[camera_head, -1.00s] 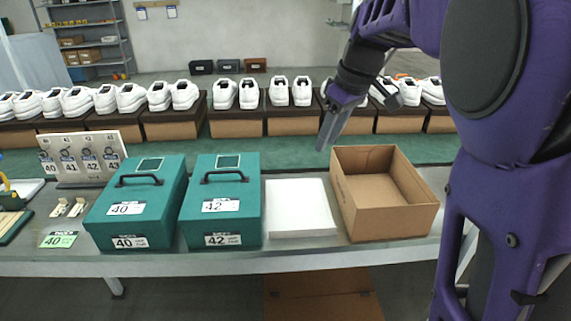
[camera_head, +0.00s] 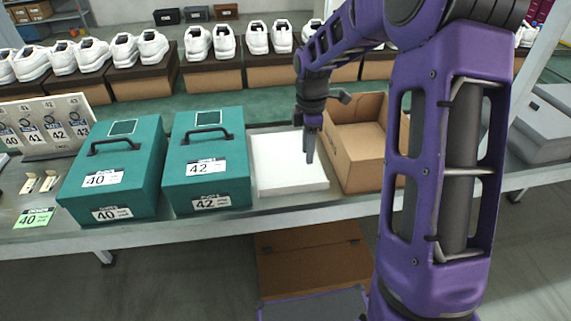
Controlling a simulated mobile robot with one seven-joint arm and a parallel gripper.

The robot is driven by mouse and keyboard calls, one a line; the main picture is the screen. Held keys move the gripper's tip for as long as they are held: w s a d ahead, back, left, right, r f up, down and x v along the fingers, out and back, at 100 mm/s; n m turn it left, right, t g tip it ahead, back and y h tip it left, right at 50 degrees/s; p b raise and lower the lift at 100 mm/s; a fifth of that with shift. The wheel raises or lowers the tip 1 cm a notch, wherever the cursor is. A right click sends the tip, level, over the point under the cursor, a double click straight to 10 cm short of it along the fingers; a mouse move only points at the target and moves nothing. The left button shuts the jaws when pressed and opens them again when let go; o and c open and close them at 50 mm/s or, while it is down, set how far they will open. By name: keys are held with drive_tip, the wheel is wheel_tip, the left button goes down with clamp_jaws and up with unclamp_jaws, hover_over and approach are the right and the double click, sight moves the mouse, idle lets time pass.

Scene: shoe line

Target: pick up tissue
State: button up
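The tissue appears as a white stack of sheets (camera_head: 282,172) lying flat on the table, between the green box marked 42 and the open cardboard box. My gripper (camera_head: 308,158) points down over the right part of the stack, in front of the cardboard box's left side. I cannot tell from this view whether its tip touches the stack. Its fingers show as one dark narrow shape, so their opening cannot be made out. No sheet is seen in it.
The open cardboard box (camera_head: 358,140) is empty where its inside shows. Green boxes marked 42 (camera_head: 207,170) and 40 (camera_head: 115,165) stand to the left. White shoes on brown boxes line the back. A brown box (camera_head: 312,258) sits below the table.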

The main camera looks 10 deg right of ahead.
sight(305, 181)
wheel_tip(305, 181, down, 7)
drive_tip(key=shift+f+b, duration=0.1)
drive_tip(key=shift+b, duration=0.4)
drive_tip(key=shift+w+a+f+b, duration=0.1)
drive_tip(key=shift+f+b, duration=0.1)
drive_tip(key=shift+f, duration=0.7)
drive_tip(key=shift+w+d+f+b, duration=0.1)
drive_tip(key=shift+w+f+b, duration=0.1)
drive_tip(key=shift+f, duration=0.7)
drive_tip(key=shift+w+a+f+b, duration=0.1)
drive_tip(key=shift+f+b, duration=0.1)
drive_tip(key=shift+f, duration=0.7)
drive_tip(key=shift+c, duration=0.2)
clamp_jaws()
